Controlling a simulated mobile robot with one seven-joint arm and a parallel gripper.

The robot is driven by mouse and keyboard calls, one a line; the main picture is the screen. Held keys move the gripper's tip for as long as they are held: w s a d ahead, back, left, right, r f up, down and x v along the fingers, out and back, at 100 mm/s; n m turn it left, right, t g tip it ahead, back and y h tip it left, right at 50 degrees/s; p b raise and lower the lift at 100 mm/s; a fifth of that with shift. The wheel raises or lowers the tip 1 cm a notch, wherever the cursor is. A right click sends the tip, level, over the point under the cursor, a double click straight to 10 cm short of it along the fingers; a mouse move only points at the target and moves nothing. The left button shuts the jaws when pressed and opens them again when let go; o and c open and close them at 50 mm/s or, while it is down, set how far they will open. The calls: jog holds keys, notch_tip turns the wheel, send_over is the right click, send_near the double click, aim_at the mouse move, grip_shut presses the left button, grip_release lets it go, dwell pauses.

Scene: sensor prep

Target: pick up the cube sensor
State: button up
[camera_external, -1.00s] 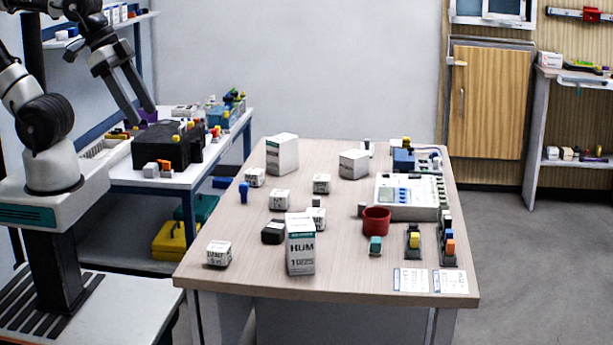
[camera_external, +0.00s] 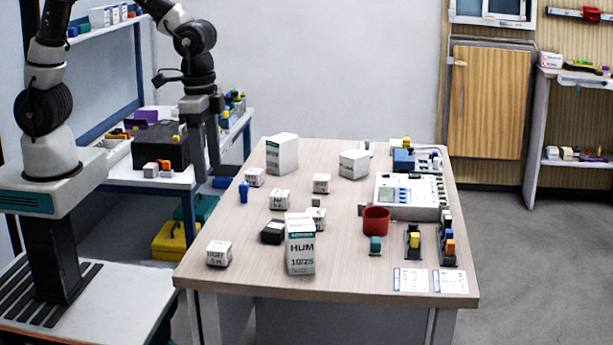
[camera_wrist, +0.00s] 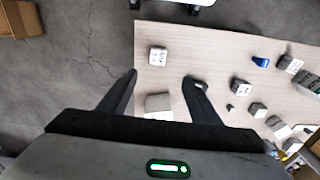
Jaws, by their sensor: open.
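Several small white cubes with dark print stand on the table; I cannot tell which of them is the cube sensor. In the external view one cube (camera_external: 219,253) is at the near left, with others at the back left (camera_external: 255,177), the middle left (camera_external: 279,199) and further right (camera_external: 321,183). My gripper (camera_external: 206,176) is open and empty, pointing down near the table's left side. In the wrist view my gripper (camera_wrist: 161,78) has its fingers spread. A printed cube (camera_wrist: 158,56) shows just beyond the fingertips, and a pale box (camera_wrist: 158,104) shows between the fingers.
The wooden table (camera_external: 340,285) also holds a tall HUM box (camera_external: 300,250), two white boxes (camera_external: 282,154) (camera_external: 354,164), a blue peg (camera_external: 243,191), a red cup (camera_external: 376,222) and a white device (camera_external: 405,200). A crowded side bench (camera_external: 120,178) stands left.

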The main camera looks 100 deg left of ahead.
jog(key=b, duration=0.1)
send_over(218, 245)
jog(key=shift+g, duration=0.3)
notch_tip(218, 245, down, 14)
jog(key=shift+d+f, duration=0.1)
jog(key=shift+f, duration=2.95)
jog(key=c, duration=1.1)
